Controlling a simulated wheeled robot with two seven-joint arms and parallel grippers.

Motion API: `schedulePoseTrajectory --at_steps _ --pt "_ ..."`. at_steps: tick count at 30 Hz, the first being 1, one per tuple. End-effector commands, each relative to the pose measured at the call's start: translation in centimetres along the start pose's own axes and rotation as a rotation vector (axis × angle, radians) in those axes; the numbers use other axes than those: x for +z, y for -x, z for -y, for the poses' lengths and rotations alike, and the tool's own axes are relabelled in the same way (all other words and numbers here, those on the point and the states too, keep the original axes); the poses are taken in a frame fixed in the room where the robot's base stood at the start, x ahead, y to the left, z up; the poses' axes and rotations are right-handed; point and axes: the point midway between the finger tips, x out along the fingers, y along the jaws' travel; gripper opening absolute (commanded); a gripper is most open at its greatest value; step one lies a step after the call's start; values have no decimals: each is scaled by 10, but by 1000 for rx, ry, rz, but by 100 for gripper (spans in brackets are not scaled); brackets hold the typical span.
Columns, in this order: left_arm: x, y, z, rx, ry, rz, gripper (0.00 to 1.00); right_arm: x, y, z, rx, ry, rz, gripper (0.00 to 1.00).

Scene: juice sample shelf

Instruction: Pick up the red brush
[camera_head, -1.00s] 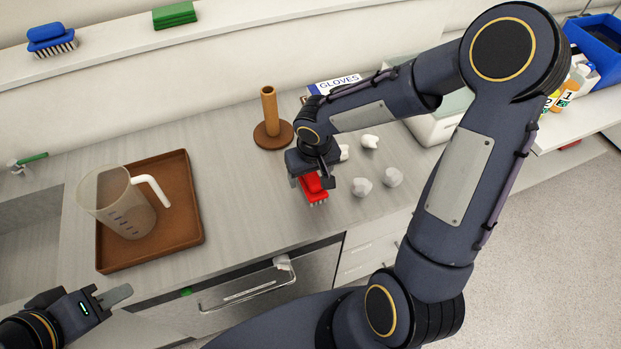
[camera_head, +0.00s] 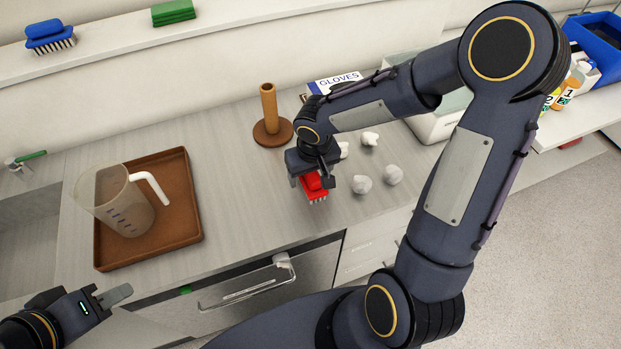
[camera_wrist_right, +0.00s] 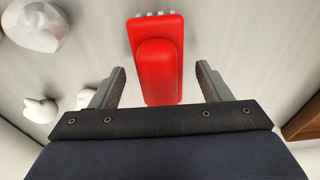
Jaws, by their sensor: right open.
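The red brush (camera_head: 316,193) lies bristles down on the grey counter, near its front edge. In the right wrist view the red brush (camera_wrist_right: 157,60) sits between and beyond the two fingers, with free space on both sides. My right gripper (camera_head: 314,182) is directly over the brush, pointing down. Its fingers (camera_wrist_right: 159,80) are open, one on each side of the brush's near end, not touching it. My left gripper (camera_head: 115,296) is at the lower left, away from the brush; its fingers are seen side-on.
Several crumpled white pieces (camera_head: 362,184) lie right of the brush. A brown peg stand (camera_head: 272,130) is behind it. A brown tray (camera_head: 190,215) with a clear jug (camera_head: 125,205) stands at left. A blue brush (camera_head: 48,32) and a green block (camera_head: 173,12) rest on the shelf.

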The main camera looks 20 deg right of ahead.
Motion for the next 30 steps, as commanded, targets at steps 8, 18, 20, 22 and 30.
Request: schedulePoseTrajectory --at_steps 8,18,20,22,30 --pt "0 -1 0 0 0 0 33 0 0 0 0 0 0 71" --pt "1 -1 0 0 0 0 33 0 -1 0 0 0 0 37" --pt "1 -1 0 0 0 0 33 0 -1 0 0 0 0 29" --pt "0 -1 0 0 0 0 33 0 0 0 0 0 -1 21" --pt "0 1 0 0 0 0 33 0 1 0 0 0 0 21"
